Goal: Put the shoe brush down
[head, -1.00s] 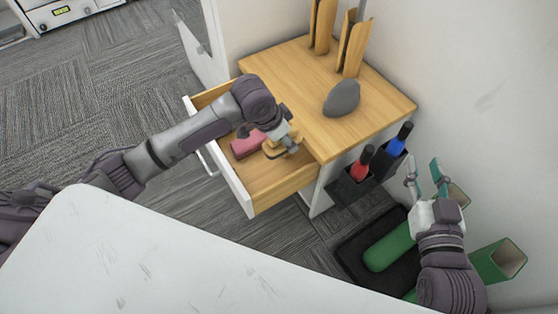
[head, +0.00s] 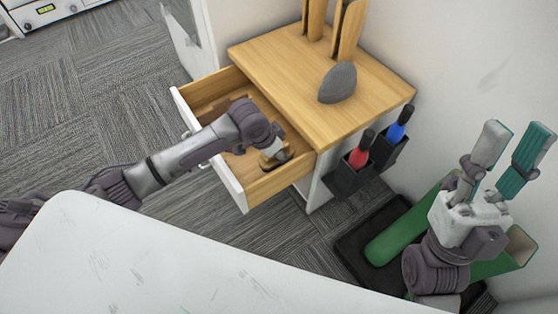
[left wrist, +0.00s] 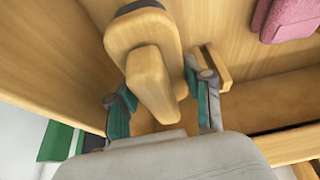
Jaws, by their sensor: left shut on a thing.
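The shoe brush is a light wooden piece with a raised grip (left wrist: 152,85), seen between the fingers of my left gripper (left wrist: 160,105) in the left wrist view. In the head view the brush (head: 268,161) shows only in part at the hand, inside the open drawer (head: 229,188). My left gripper (head: 277,158) is shut on it, low in the drawer near its right end. Whether the brush touches the drawer floor cannot be told. My right gripper (head: 518,130) is open and empty, pointing up at the right.
A pink thing (left wrist: 290,18) lies in the drawer. A grey rounded thing (head: 337,83) sits on the wooden cabinet top (head: 280,62). Red (head: 361,149) and blue (head: 398,123) bottles stand in black side holders. A green tube-like thing (head: 398,235) lies on a black tray (head: 352,250).

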